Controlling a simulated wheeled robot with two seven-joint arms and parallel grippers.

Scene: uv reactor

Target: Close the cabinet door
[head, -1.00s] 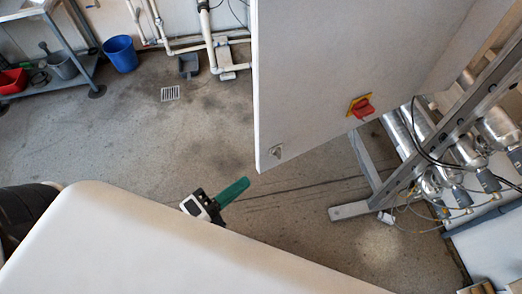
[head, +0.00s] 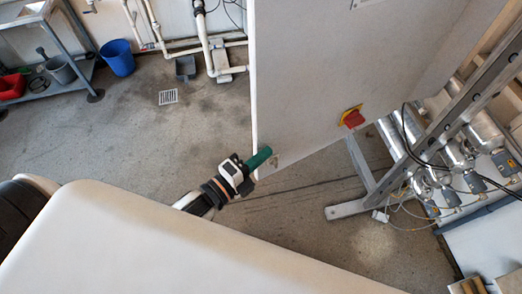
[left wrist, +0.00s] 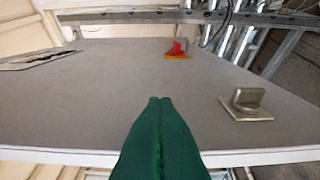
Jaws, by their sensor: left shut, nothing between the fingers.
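The cabinet door (head: 320,70) is a large light grey panel standing open in the head view. A red switch handle on a yellow plate (head: 352,117) is on its face. A small metal latch knob sits near its lower corner; it shows clearly in the left wrist view (left wrist: 249,101). My left gripper (head: 260,158) has green fingers, is shut and empty, and is at the door's lower free corner. In the left wrist view the green fingers (left wrist: 157,110) overlap the door face (left wrist: 90,100), left of the knob; I cannot tell if they touch it. My right gripper is not in view.
A metal frame (head: 455,100) with steel cylinders and cables (head: 455,155) stands to the right of the door. A blue bucket (head: 118,58) and a grey cart (head: 75,85) are at the back left. The floor left of the door is clear.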

